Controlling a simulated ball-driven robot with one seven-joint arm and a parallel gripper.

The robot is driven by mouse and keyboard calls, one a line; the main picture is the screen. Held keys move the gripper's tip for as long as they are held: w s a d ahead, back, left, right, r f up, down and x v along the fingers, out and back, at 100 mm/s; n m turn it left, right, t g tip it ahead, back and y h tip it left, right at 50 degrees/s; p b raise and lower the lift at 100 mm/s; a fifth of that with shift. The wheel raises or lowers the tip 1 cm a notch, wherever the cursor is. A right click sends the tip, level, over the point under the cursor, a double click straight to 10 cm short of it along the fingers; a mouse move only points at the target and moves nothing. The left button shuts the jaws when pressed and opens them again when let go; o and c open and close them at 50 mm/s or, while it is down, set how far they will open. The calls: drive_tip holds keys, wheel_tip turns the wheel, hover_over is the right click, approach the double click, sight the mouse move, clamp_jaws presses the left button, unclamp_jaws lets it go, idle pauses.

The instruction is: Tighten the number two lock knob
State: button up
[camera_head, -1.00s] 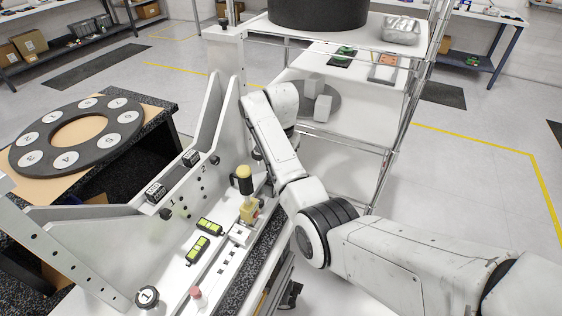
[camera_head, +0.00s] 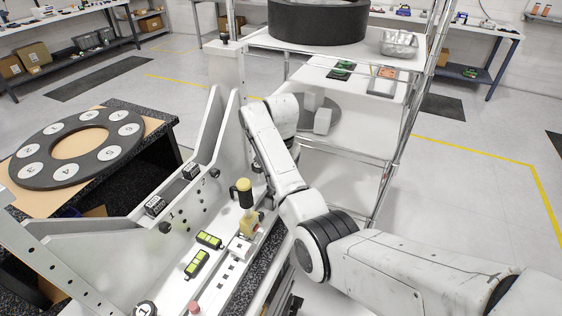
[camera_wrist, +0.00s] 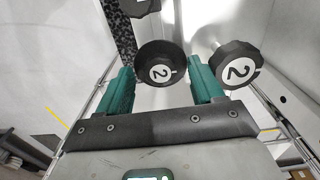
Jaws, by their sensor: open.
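In the wrist view, a round black knob with a white "2" label (camera_wrist: 155,58) sits between the two green fingers of my gripper (camera_wrist: 160,66). The fingers are apart, one on each side of it; I cannot tell whether either touches it. A second black knob marked 2 (camera_wrist: 237,66) is outside the right finger, on a pale stem. I cannot tell whether one of the two is a reflection. In the head view, my gripper is hidden at the end of my arm by the fixture (camera_head: 228,75). A knob marked 1 (camera_head: 146,309) is at the bottom edge.
The fixture carries a yellow-topped handle (camera_head: 243,186), green levels (camera_head: 197,263), a red knob (camera_head: 194,308) and small counters (camera_head: 155,205). A wire shelf (camera_head: 345,75) stands behind my arm. A dark numbered ring (camera_head: 38,143) lies on a table at left. Open floor is at right.

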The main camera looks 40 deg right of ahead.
wheel_tip(320, 180, up, 10)
idle(0.5)
idle(0.6)
